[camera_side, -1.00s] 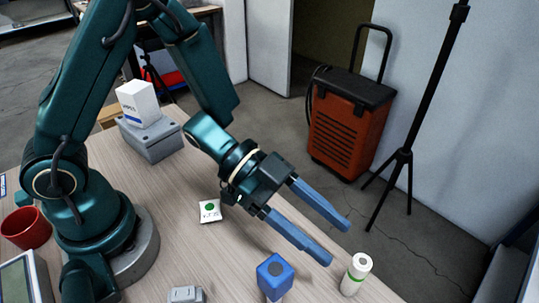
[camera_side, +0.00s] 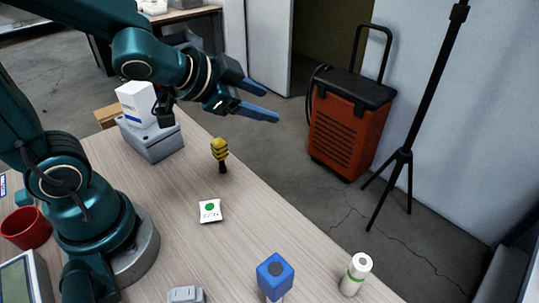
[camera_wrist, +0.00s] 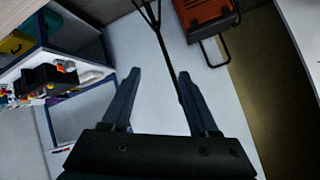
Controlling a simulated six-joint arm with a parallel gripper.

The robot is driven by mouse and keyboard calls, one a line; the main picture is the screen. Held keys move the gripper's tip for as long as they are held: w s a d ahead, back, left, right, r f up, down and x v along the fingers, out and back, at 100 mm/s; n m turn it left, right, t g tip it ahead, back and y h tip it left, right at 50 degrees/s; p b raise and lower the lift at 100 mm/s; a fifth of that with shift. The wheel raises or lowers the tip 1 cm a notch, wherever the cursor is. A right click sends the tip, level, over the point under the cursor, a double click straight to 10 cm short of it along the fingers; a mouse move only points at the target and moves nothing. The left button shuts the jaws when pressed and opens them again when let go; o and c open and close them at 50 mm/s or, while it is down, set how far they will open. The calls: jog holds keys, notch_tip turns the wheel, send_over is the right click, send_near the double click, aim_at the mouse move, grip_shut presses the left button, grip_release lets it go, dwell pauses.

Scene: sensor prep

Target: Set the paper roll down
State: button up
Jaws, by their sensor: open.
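My gripper (camera_side: 276,103) is raised at the far side of the table, well away from the roll. In the wrist view my gripper (camera_wrist: 158,78) shows its two blue fingers spread apart with nothing between them. The roll is not in the wrist view.
A blue block (camera_side: 275,275) stands left of the roll. A yellow-and-black item (camera_side: 220,153), a small white packet (camera_side: 210,211) and a grey case (camera_side: 150,138) with a white box (camera_side: 138,103) are on the table. A red cart (camera_side: 350,125) and a tripod (camera_side: 405,155) stand beyond.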

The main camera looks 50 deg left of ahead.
jog(key=s+d+n+g, duration=0.1)
jog(key=s+n+g, duration=0.4)
jog(key=s, duration=0.9)
jog(key=shift+s+d+n, duration=0.15)
jog(key=shift+s+n, duration=0.05)
jog(key=shift+n, duration=0.1)
